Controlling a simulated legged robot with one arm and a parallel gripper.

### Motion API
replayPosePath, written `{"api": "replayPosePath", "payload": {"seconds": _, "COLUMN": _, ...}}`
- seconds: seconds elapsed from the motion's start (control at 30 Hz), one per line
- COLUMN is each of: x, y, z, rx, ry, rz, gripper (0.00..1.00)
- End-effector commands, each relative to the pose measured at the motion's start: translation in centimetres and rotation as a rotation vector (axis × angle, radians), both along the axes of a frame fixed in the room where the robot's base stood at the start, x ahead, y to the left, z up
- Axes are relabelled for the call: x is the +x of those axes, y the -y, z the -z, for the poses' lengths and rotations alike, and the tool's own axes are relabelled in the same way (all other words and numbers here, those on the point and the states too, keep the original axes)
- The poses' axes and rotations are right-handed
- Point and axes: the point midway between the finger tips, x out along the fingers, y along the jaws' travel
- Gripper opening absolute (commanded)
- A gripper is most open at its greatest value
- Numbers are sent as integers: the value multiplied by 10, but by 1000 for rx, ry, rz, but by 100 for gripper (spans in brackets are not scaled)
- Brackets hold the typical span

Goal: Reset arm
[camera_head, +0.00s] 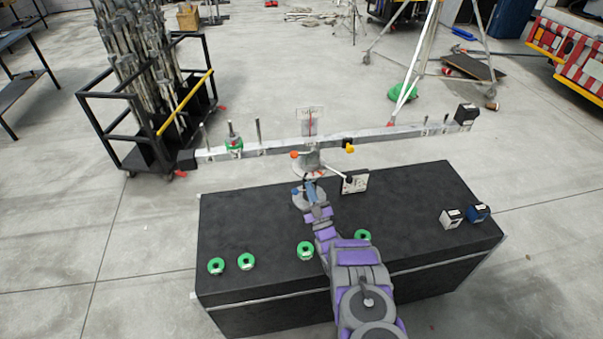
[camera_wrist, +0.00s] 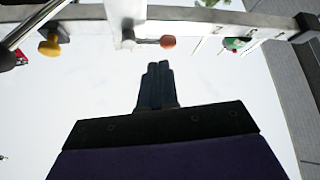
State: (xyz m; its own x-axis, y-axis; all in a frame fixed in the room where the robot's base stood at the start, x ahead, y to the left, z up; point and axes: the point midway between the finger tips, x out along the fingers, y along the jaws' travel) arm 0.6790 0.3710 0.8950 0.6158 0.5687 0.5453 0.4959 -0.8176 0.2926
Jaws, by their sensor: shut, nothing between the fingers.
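My arm, purple and grey, reaches forward over the black table (camera_head: 260,225) in the head view. My gripper (camera_head: 311,190) is at its far end, just in front of the centre post of a balance beam (camera_head: 385,134). In the wrist view my gripper (camera_wrist: 159,68) shows its two dark fingers side by side, shut and empty. They point toward the beam (camera_wrist: 225,17), with an orange-red knob (camera_wrist: 168,42) just beyond the tips. A gap seems to lie between tips and knob. The gripper partly hides the stand's base in the head view.
Several green rings lie on the table's front, one a green ring (camera_head: 216,265) at left. A white block (camera_head: 451,218) and a blue block (camera_head: 478,212) sit at right. A small panel (camera_head: 355,182) stands near the post. A black cart (camera_head: 150,110) stands behind left.

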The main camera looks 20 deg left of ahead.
Motion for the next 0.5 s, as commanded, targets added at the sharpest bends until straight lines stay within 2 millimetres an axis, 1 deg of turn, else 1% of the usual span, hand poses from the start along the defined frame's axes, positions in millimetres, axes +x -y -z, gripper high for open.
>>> {"api": "replayPosePath", "payload": {"seconds": 0.1, "x": -18, "y": 13, "z": 16, "rx": -7, "ry": -4, "rz": -2, "gripper": 0}}
{"api": "replayPosePath", "payload": {"seconds": 0.5, "x": -31, "y": 25, "z": 27, "rx": -5, "ry": -1, "rz": -3, "gripper": 0}}
